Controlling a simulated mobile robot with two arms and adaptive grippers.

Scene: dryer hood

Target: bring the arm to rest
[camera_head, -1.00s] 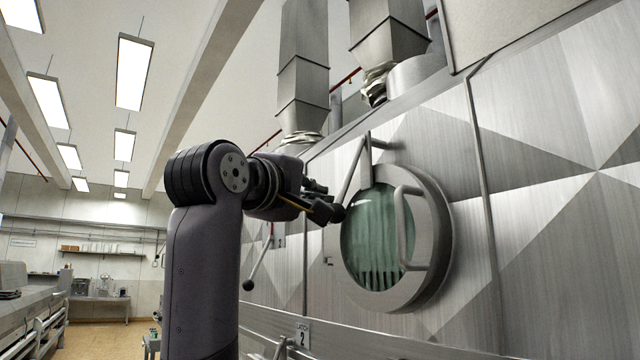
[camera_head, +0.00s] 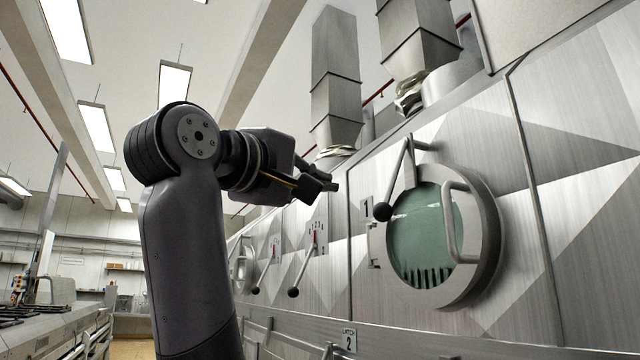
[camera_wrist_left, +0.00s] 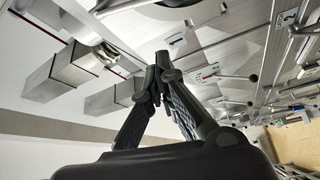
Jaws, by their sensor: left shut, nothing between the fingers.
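My left arm (camera_head: 185,230) rises from the bottom in the head view and bends right at its top. My left gripper (camera_head: 330,184) is shut and empty, pointing right toward the metal machine front. In the picture it lies left of the round door and apart from the black-knobbed lever (camera_head: 396,180). In the left wrist view the gripper's fingertips (camera_wrist_left: 162,58) meet, with nothing between them. My right gripper is not in view.
The machine has a round glass door (camera_head: 424,236) with a bar handle (camera_head: 455,222). Further levers with black knobs (camera_head: 293,292) stand along the front, left of the door. Metal ducts (camera_head: 336,80) rise above. A counter (camera_head: 60,330) stands at far left.

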